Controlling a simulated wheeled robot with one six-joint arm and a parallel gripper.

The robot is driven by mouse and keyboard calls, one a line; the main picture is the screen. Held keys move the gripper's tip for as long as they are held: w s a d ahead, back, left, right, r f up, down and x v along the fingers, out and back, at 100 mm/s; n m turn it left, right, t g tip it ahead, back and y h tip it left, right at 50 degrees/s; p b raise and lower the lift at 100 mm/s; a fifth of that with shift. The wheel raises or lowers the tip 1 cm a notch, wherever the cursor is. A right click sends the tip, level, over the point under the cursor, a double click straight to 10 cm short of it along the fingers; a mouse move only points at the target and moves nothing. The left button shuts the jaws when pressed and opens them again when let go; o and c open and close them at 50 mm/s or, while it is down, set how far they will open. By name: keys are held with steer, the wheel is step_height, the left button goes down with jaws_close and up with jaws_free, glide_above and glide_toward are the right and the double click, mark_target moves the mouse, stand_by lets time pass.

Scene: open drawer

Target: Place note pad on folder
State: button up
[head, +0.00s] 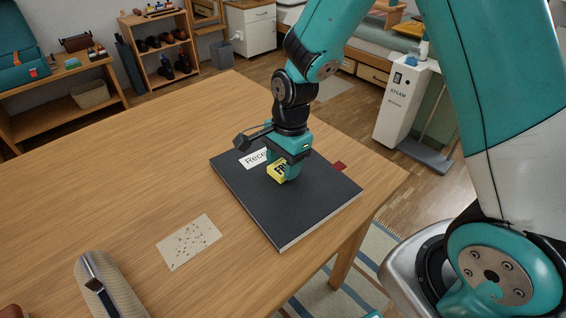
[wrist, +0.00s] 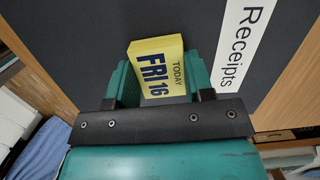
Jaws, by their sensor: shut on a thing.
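The folder (head: 315,203) is a large black binder with a white "Receipts" label (wrist: 243,45), lying flat on the table. The note pad is over the folder's top. I cannot tell whether it touches the cover or is slightly above it.
A red tab (head: 339,167) sticks out at the folder's edge. The left half of the table is mostly clear.

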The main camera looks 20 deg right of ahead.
steer(key=shift+f, duration=0.2)
steer(key=o, duration=0.9)
steer(key=shift+r, duration=0.2)
step_height(320, 180, up, 11)
steer(key=d+p, duration=0.2)
steer(key=s+a+r+n, duration=0.2)
steer(key=s+r+n, duration=0.1)
steer(key=s+n, duration=0.3)
steer(key=s+a+r+n+y, duration=0.1)
steer(key=s+a+r+n, duration=0.1)
steer(key=s+n, duration=0.4)
steer(key=s+a+r+n+y, duration=0.1)
steer(key=s+a+r+n, duration=0.2)
steer(key=n, duration=0.6)
steer(key=shift+s+r+n+t, duration=0.1)
steer(key=shift+s+r, duration=0.2)
steer(key=shift+s, duration=0.35)
steer(key=shift+s+r+n+t, duration=0.1)
steer(key=shift+s+r, duration=0.25)
steer(key=shift+s, duration=0.25)
steer(key=shift+s+r+n+t, duration=0.1)
steer(key=shift+s+r, duration=0.2)
steer(key=shift+s, duration=0.35)
